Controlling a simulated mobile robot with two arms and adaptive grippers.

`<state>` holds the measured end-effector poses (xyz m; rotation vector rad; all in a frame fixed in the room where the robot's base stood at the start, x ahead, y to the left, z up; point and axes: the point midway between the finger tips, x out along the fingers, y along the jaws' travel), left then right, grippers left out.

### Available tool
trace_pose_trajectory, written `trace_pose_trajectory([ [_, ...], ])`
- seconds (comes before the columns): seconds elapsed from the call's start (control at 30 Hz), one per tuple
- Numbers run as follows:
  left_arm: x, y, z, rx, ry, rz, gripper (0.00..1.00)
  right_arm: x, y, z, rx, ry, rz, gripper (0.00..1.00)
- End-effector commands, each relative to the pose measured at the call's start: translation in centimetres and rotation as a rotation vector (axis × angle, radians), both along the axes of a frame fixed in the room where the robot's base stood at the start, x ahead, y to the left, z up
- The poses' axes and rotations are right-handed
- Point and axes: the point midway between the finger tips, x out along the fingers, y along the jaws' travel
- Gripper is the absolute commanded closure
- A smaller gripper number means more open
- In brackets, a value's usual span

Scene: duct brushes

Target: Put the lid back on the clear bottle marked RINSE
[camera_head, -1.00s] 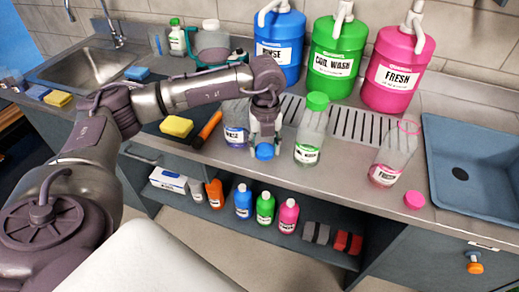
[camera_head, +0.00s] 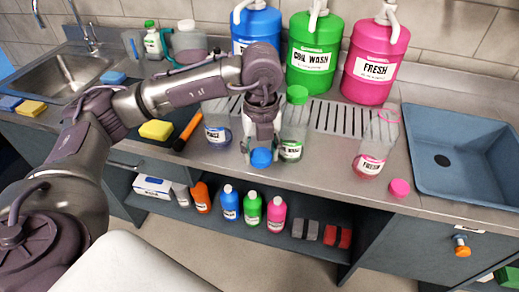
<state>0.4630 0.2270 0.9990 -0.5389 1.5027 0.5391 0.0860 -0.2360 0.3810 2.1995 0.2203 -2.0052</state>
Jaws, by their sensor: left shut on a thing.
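The clear bottle with blue liquid (camera_head: 217,130) stands open on the counter at the middle left; its label is too small to read surely. My left gripper (camera_head: 262,146) points down and is shut on a blue lid (camera_head: 261,158). The lid is to the right of this bottle and apart from it, over the front part of the counter. I cannot tell its exact height. My left wrist partly hides the blue jug (camera_head: 256,24) behind. My right gripper is not in view.
An open pink-liquid bottle (camera_head: 370,160) and a loose pink lid (camera_head: 399,188) are farther right. An orange-handled tool (camera_head: 187,132) and yellow sponge (camera_head: 156,130) lie left. A drain grille (camera_head: 345,120) is behind.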

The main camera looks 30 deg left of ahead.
Motion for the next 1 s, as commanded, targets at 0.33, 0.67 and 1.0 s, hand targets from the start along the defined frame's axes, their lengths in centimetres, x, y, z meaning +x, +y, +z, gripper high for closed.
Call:
trace_pose_trajectory([
  [0.33,-0.3,-0.7,-3.1,0.001,0.006,-0.653,0.6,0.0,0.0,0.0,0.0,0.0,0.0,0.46],
  [0.67,-1.0,-1.5,-7.2,-0.001,0.006,-1.582,0.6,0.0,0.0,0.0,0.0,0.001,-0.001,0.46],
  [1.0,-2.2,-2.4,-11.2,-0.005,0.007,-2.538,0.6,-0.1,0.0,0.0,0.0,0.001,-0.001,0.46],
])
